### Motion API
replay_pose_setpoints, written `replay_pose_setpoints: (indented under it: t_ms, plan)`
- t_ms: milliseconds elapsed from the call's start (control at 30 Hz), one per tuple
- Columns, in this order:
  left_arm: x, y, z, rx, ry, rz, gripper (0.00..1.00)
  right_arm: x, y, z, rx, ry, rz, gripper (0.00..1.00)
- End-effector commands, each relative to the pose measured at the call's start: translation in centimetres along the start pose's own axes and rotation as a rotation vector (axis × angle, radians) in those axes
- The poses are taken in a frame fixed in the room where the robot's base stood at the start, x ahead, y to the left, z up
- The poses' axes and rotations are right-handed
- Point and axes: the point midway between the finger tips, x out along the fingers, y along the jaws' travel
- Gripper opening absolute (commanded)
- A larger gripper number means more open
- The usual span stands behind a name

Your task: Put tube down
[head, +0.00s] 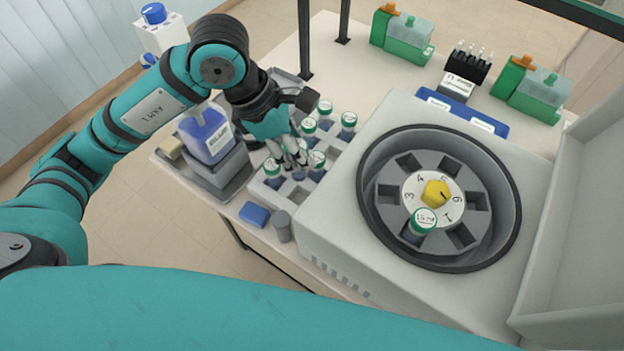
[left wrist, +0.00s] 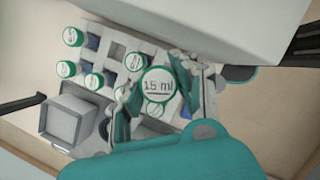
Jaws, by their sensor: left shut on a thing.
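My left gripper (head: 287,156) is shut on a tube whose green-rimmed white cap (left wrist: 157,84) reads "15 ml" in the left wrist view. The fingers stand on either side of this cap, and the tube is over the pale tube rack (head: 262,197). The rack also shows in the left wrist view (left wrist: 132,45). Several other green-capped tubes, such as one at the back right (head: 348,121), stand in the rack around the gripper. Whether the held tube's lower end is inside a rack hole is hidden. My right gripper is not in view.
The open centrifuge (head: 330,225) stands right of the rack, with one tube (head: 423,222) in its rotor. A bottle with blue contents (head: 207,135) stands on a grey device to the left. A blue block (head: 254,214) and grey cylinder (head: 283,228) sit in front.

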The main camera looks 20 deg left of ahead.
Motion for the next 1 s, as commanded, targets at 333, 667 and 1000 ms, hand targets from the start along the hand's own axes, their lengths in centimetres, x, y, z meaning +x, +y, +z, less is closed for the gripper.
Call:
replay_pose_setpoints:
  t_ms: [333, 667, 1000]
  plan:
    - [5.1, -0.1, -2.2, -0.002, 0.003, -0.005, 0.06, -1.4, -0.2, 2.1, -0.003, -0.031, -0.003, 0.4]
    - [8.4, -0.1, -3.6, -0.003, 0.003, -0.005, 0.06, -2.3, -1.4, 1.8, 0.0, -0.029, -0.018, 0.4]
    - [9.1, 0.0, -3.8, 0.001, 0.002, -0.001, 0.06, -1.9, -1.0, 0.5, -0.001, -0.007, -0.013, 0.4]
